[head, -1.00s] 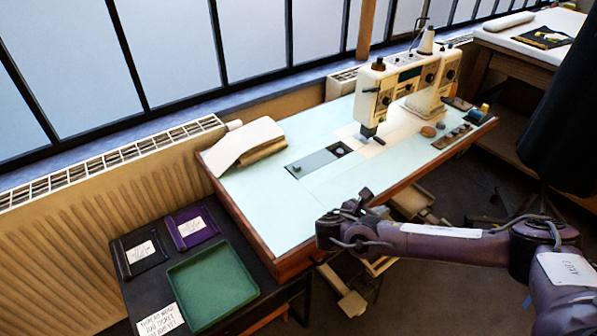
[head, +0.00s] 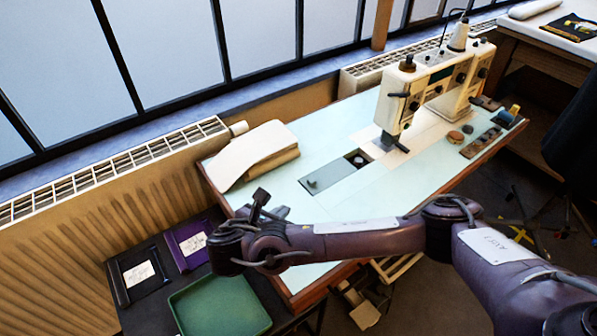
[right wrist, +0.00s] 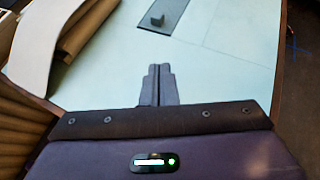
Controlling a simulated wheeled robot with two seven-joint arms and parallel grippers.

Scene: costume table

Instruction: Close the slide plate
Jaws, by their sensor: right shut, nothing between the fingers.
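The slide plate (head: 330,181) is a grey-green strip set into the pale sewing table (head: 310,215), with a small dark knob (head: 312,184) at its left end. A dark opening (head: 357,158) shows at its right end, near the sewing machine (head: 405,95). The plate (right wrist: 188,22) and knob (right wrist: 154,20) also show at the top of the right wrist view. My right gripper (head: 281,211) is over the near left part of the table. Its fingers (right wrist: 159,68) are together and empty, apart from the knob. My left gripper is out of view.
A folded cream cloth bundle (head: 255,155) lies at the table's left end. Small items (head: 455,137) lie right of the machine. A green tray (head: 222,308) sits on a lower dark stand. The tabletop between gripper and plate looks clear.

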